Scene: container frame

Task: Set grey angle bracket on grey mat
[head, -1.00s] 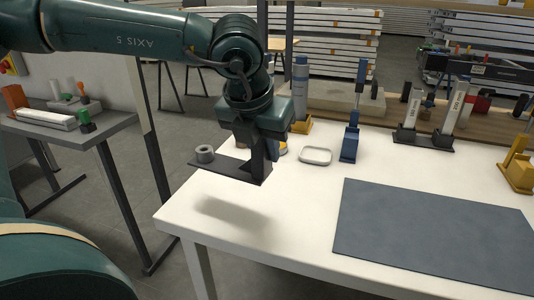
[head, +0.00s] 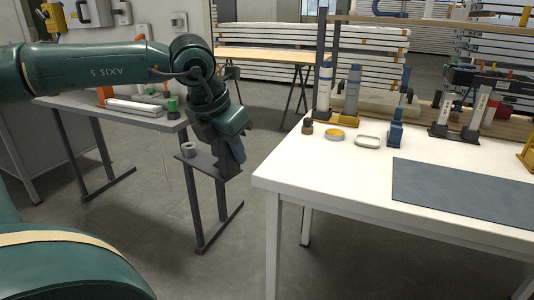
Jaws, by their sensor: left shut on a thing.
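The grey angle bracket (head: 207,162) hangs from my left gripper (head: 228,148) left of centre in the head view. Its flat plate points left and carries a short grey ring-shaped piece (head: 188,149) near the far end. The left gripper points down and is shut on the bracket's upright part; the fingers partly hide it. The bracket is in the air, left of the white table and apart from it. The grey mat (head: 465,192) lies flat and bare on the white table at the right. My right gripper is not in view.
The white table (head: 330,185) has clear top to the left of the mat. A grey side table (head: 75,106) stands behind my left arm.

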